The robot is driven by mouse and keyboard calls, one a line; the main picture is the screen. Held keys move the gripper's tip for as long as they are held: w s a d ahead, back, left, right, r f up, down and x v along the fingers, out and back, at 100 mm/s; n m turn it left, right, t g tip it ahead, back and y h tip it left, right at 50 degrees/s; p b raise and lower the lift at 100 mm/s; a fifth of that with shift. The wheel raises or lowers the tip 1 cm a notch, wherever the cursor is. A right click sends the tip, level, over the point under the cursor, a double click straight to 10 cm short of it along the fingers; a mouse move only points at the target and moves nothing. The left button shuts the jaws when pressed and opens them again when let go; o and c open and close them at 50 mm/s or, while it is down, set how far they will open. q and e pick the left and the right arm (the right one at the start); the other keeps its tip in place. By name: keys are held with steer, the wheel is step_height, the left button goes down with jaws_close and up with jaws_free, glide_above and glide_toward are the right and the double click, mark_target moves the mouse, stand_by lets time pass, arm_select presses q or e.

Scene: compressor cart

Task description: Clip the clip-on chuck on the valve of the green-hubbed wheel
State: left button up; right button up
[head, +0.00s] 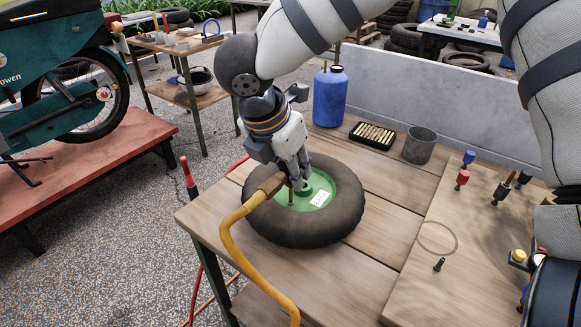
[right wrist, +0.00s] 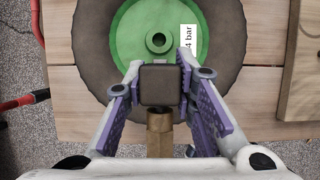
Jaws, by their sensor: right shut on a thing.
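The wheel with a black tyre (head: 330,225) and green hub (head: 312,202) lies flat on the wooden table. In the right wrist view its green hub (right wrist: 126,42) shows a central hole and a white "4 bar" label. My right gripper (head: 296,182) points down over the near-left part of the hub. It is shut on the clip-on chuck (right wrist: 160,84), a dark block with a brass fitting and a yellow hose (head: 238,222). A thin brown stem (head: 291,188) shows beside the fingers; I cannot tell whether it is the valve or whether the chuck touches it. My left gripper is out of view.
A blue bottle (head: 330,96), a tray of brass pieces (head: 373,134) and a grey cup (head: 419,145) stand behind the wheel. A board (head: 455,225) with coloured fittings lies at right. A red-handled item (head: 187,175) stands by the table's left edge.

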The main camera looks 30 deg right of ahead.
steer(key=shift+f, duration=1.1)
steer(key=o, duration=1.1)
steer(key=v, duration=1.2)
steer(key=shift+s+a, duration=0.1)
steer(key=shift+f, duration=0.1)
